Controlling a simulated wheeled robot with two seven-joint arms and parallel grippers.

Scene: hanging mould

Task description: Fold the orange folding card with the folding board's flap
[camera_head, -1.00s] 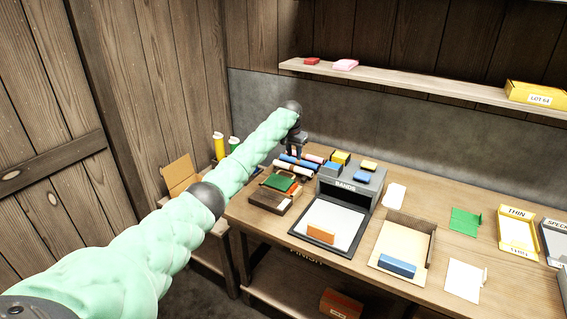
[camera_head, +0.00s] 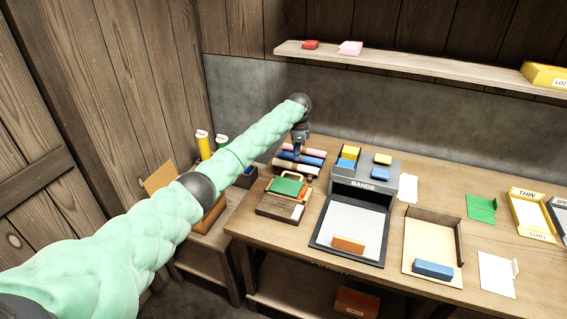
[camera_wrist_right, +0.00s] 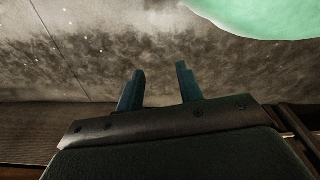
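A wooden board (camera_head: 279,211) at the table's left end carries a green panel (camera_head: 286,187) with orange edges showing beside it; this may be the folding board, but I cannot separate flap from card. An orange-brown block (camera_head: 348,244) stands on the front of a white sheet in a dark-framed tray (camera_head: 322,238). My left gripper (camera_head: 299,151) points down above rolled sheets (camera_head: 300,160), behind the green panel; its fingers are too small to judge. My right gripper (camera_wrist_right: 158,88) shows only in the right wrist view, fingers apart with nothing between them.
A grey BANDS box (camera_head: 366,186) holds yellow and blue blocks. Right of it are a tan tray (camera_head: 426,246) with a blue block (camera_head: 432,270), a green card (camera_head: 481,208), a white card (camera_head: 496,274) and a yellow THIN tray (camera_head: 531,214). A shelf (camera_head: 420,68) runs above.

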